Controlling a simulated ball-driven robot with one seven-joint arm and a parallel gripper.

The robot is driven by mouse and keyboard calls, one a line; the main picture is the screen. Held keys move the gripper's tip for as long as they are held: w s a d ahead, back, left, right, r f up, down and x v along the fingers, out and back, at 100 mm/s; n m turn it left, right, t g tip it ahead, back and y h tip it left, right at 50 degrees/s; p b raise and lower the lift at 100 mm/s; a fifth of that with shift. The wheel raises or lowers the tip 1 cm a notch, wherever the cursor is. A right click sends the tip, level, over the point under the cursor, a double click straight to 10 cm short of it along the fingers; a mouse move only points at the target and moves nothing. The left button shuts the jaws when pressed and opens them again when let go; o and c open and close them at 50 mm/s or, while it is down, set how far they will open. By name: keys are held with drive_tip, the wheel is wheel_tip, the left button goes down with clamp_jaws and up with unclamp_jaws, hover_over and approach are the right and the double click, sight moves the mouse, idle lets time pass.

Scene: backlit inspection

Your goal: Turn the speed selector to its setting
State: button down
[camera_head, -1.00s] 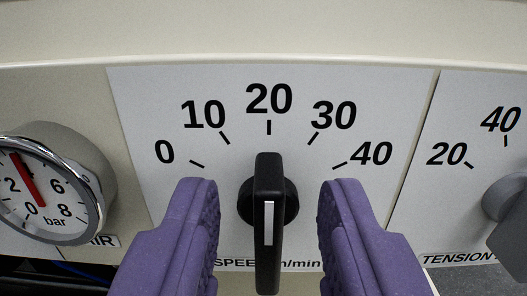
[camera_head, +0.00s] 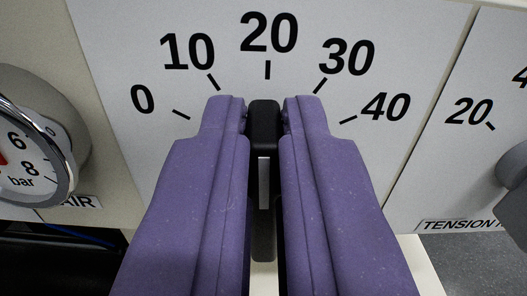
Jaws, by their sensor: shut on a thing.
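The speed selector (camera_head: 264,125) is a black bar knob with a white line on its face. It stands upright on a white scale plate (camera_head: 110,70) marked 0, 10, 20, 30 and 40. Its top end points at the tick under 20. My gripper (camera_head: 265,112) has two purple padded fingers, one on each side of the knob, shut on it. The fingers hide the knob's sides, its round base and the SPEED label.
A round pressure gauge (camera_head: 62,190) with a chrome rim stands out from the panel at the left. A grey tension knob (camera_head: 515,195) on its own plate is at the right edge. A dark opening with a blue cable lies below the gauge.

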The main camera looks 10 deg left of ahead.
drive_tip(key=n+b, duration=0.3)
drive_tip(key=n, duration=0.1)
drive_tip(key=a+n+b, duration=0.1)
drive_tip(key=n+b, duration=0.2)
drive_tip(key=a+f+n+b, duration=0.1)
drive_tip(key=n+b, duration=0.3)
drive_tip(key=shift+s+f+n, duration=0.1)
drive_tip(key=shift+s+n, duration=0.05)
drive_tip(key=shift+n, duration=0.15)
idle(0.4)
drive_tip(key=c, duration=1.2)
unclamp_jaws()
drive_tip(key=shift+s, duration=0.15)
drive_tip(key=s, duration=0.2)
drive_tip(key=s+d, duration=0.1)
drive_tip(key=s, duration=0.2)
drive_tip(key=s+p, duration=0.1)
drive_tip(key=s, duration=0.1)
drive_tip(key=shift+s+d, duration=0.2)
drive_tip(key=shift+d, duration=0.05)
